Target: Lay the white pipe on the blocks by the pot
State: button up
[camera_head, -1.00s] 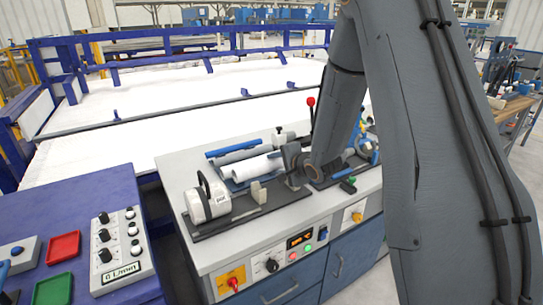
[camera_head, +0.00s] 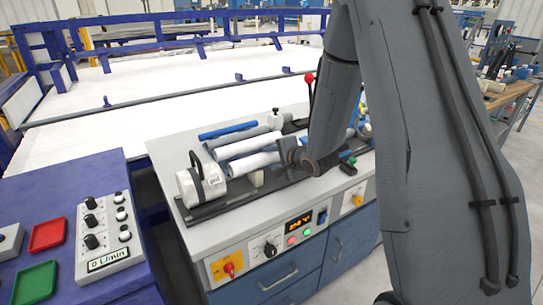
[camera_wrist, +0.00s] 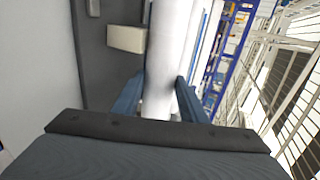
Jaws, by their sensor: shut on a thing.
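The white pipe (camera_wrist: 170,45) runs lengthwise between the two fingers of my gripper (camera_wrist: 158,100) in the wrist view, and the fingers are shut on it. In the head view the pipe (camera_head: 252,163) lies roughly level behind a cream block (camera_head: 257,179), with my gripper (camera_head: 288,153) at its right end. The block also shows in the wrist view (camera_wrist: 126,38), just left of the pipe and apart from it in the picture. The white pot (camera_head: 205,181) with a black handle stands at the left of the dark plate. Any other block is hidden.
Behind the held pipe lie a blue pipe (camera_head: 228,130) and other grey and white pipes. A red-knobbed lever (camera_head: 309,79) stands at the back. The bench front carries a control panel (camera_head: 300,226). A blue console (camera_head: 70,190) stands at the left.

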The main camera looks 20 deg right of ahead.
jog(key=shift+f, duration=0.15)
jog(key=o, duration=1.2)
jog(key=s+d+r+n+g+h, duration=0.1)
jog(key=s+d+n+g+h, duration=0.15)
jog(key=s, duration=0.55)
jog(key=s+d+r+n+g+h, duration=0.15)
jog(key=s+n, duration=0.25)
jog(key=s, duration=0.4)
jog(key=s+a+n+g, duration=0.2)
jog(key=s+n+g, duration=0.1)
jog(key=s, duration=0.6)
jog(key=s+a+n+g, duration=0.3)
jog(key=s+n+g, duration=0.1)
jog(key=s, duration=0.4)
jog(key=shift+s+n+b, duration=0.35)
jog(key=shift+n+b, duration=0.05)
jog(key=shift+n, duration=0.05)
